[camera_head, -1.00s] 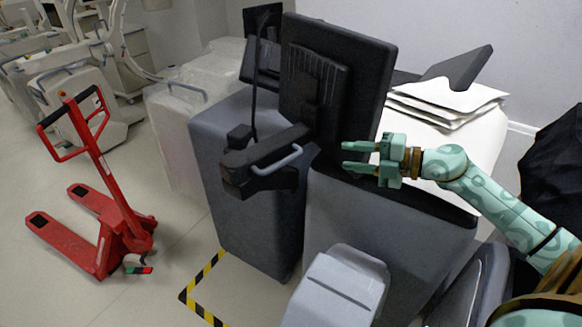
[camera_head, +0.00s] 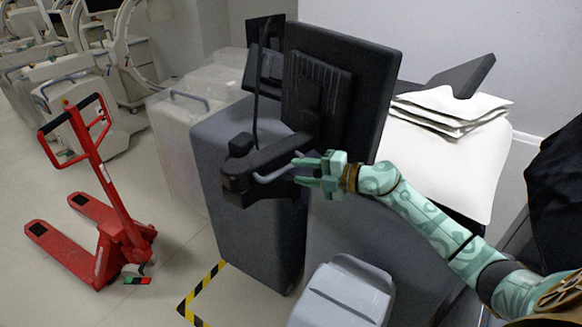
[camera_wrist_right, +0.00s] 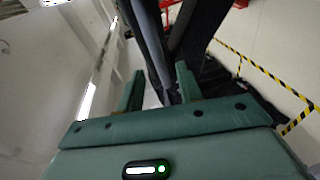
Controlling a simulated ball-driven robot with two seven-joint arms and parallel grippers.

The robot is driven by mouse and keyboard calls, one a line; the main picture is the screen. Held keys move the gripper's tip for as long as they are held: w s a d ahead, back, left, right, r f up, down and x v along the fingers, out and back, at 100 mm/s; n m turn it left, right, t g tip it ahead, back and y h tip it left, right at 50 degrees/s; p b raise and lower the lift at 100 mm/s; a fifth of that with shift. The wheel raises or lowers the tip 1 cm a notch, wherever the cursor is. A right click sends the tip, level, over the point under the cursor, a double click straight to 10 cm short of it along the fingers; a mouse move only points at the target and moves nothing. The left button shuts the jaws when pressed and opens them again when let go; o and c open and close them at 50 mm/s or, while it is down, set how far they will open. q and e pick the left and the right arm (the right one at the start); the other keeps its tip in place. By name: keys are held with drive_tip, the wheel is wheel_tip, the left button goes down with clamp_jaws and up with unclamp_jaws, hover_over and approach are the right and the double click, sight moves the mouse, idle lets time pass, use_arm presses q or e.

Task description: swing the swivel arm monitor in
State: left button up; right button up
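The swivel arm monitor (camera_head: 318,85) is a dark screen seen from behind. Its black swivel arm (camera_head: 262,158) sticks out to the front left above a grey cart and carries a curved grey handle (camera_head: 270,178). My right gripper (camera_head: 296,171) is at the right end of this handle, its fingers apart and pointing left. In the right wrist view the open fingers (camera_wrist_right: 159,69) stand on both sides of the grey handle bar (camera_wrist_right: 153,38), with the dark arm to its right. I cannot tell whether they touch it. My left gripper is not in view.
A red pallet jack (camera_head: 112,235) stands on the left floor. Grey covered carts (camera_head: 245,225) stand under the monitor, with a light grey box-shaped thing (camera_head: 342,295) in front. White papers (camera_head: 450,110) lie at the right. Yellow-black tape (camera_head: 200,292) marks the floor.

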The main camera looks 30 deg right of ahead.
drive_tip(key=x, duration=0.3)
drive_tip(key=shift+w+a+f, duration=0.1)
drive_tip(key=shift+w+a, duration=0.1)
drive_tip(key=shift+c, duration=0.4)
